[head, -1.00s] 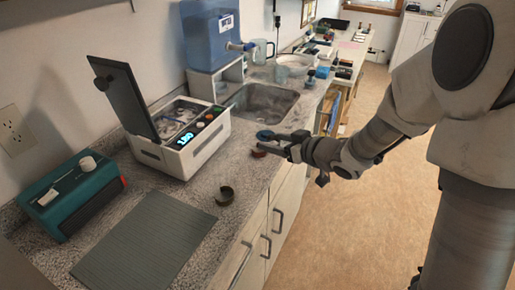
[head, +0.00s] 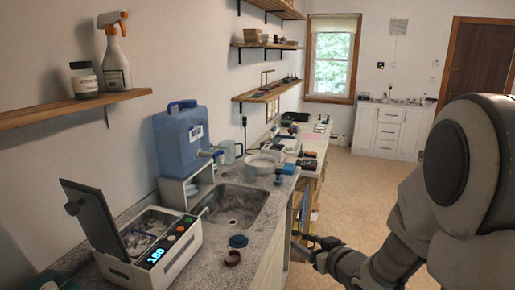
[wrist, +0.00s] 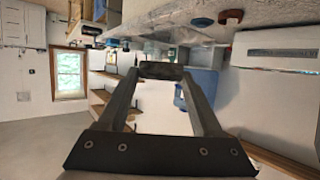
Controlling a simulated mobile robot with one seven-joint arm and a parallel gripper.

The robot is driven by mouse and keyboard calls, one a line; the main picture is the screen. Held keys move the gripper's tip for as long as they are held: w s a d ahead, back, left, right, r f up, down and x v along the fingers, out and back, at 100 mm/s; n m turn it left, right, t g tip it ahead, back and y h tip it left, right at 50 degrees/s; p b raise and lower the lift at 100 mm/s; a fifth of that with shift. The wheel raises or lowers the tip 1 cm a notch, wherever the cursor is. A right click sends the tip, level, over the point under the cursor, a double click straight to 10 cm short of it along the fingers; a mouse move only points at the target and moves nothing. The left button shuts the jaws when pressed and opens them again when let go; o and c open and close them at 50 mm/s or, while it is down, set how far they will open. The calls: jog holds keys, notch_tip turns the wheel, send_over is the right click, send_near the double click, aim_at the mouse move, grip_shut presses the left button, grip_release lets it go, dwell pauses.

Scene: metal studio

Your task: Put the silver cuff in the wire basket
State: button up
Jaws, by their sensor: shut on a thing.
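My gripper (head: 303,244) is out past the counter's right edge, above the floor. In the wrist view, its two fingers (wrist: 161,76) are shut on a dark grey piece, which I take to be the silver cuff (wrist: 162,68), seen edge-on between the tips. Its full shape is hidden. A copper-brown cuff (head: 232,257) lies on the counter by the sink, beside a teal round thing (head: 238,241); both also show in the wrist view.
The speckled counter (head: 208,262) has a sink (head: 233,206), a white lidded machine (head: 172,255) and a blue water container (head: 182,138). Small items crowd the far counter. Wall shelves (head: 75,108) are at left. The floor (head: 370,185) beyond my arm is clear.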

jog(key=shift+s+d+m+h, duration=0.2)
jog(key=shift+d+m+h, duration=0.1)
jog(key=shift+d, duration=0.15)
jog(key=shift+f, duration=0.15)
notch_tip(320, 180, down, 10)
jog(key=w+m+h, duration=0.2)
jog(key=m+h, duration=0.1)
jog(key=h, duration=0.1)
jog(key=shift+f+t, duration=0.25)
jog(key=shift+t, duration=0.15)
jog(key=shift+d, duration=0.15)
jog(key=shift+w+a, duration=0.2)
